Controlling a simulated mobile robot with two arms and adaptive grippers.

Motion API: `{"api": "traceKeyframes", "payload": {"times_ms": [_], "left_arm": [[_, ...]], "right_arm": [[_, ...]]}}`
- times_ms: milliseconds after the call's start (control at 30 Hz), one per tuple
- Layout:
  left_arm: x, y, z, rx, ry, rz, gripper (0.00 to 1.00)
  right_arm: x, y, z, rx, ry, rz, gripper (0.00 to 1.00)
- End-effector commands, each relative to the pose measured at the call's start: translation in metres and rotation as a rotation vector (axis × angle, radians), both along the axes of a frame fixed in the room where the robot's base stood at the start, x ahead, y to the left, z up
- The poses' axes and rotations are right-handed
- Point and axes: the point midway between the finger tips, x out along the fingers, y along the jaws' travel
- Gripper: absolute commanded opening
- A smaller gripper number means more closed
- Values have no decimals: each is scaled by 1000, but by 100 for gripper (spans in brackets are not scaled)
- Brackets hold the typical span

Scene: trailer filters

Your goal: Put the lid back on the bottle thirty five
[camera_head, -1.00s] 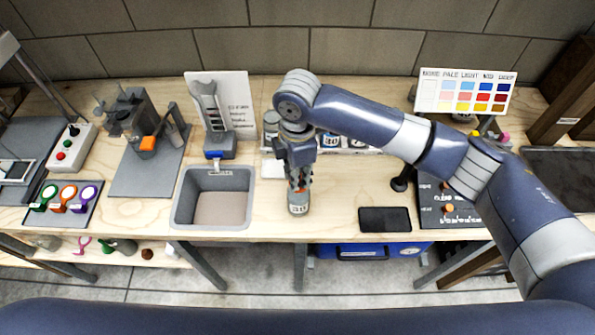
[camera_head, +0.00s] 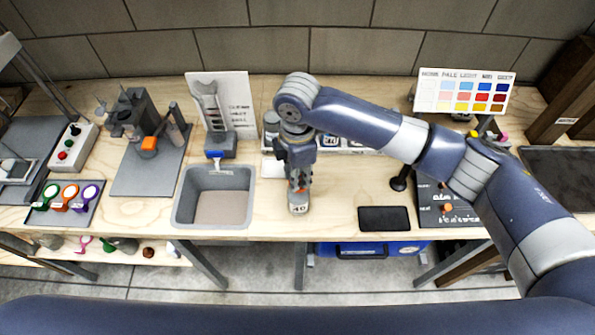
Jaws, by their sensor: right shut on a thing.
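My right gripper (camera_head: 299,188) points straight down over the table, right of the sink. It is shut on a small grey-white bottle (camera_head: 298,208) whose front label seems to read 40. The bottle is upright near the table's front edge; its top is hidden between the fingers, and I cannot tell whether it touches the table. A row of labelled bottles (camera_head: 331,140) stands behind, partly hidden by my right arm. I cannot pick out a bottle marked 35 or a loose lid. My left gripper is not in view.
A grey sink (camera_head: 181,217) lies left of the gripper. A black pad (camera_head: 384,218) and a dark board (camera_head: 430,212) lie to the right. A colour chart (camera_head: 425,90) stands at the back right. Bare table (camera_head: 335,205) lies between gripper and pad.

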Motion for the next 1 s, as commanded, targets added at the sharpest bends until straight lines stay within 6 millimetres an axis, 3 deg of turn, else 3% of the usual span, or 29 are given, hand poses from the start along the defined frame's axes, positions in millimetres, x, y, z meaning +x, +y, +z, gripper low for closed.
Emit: {"api": "traceKeyframes", "payload": {"times_ms": [1000], "left_arm": [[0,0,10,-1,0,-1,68]], "right_arm": [[-1,0,0,-1,2,1,10]]}}
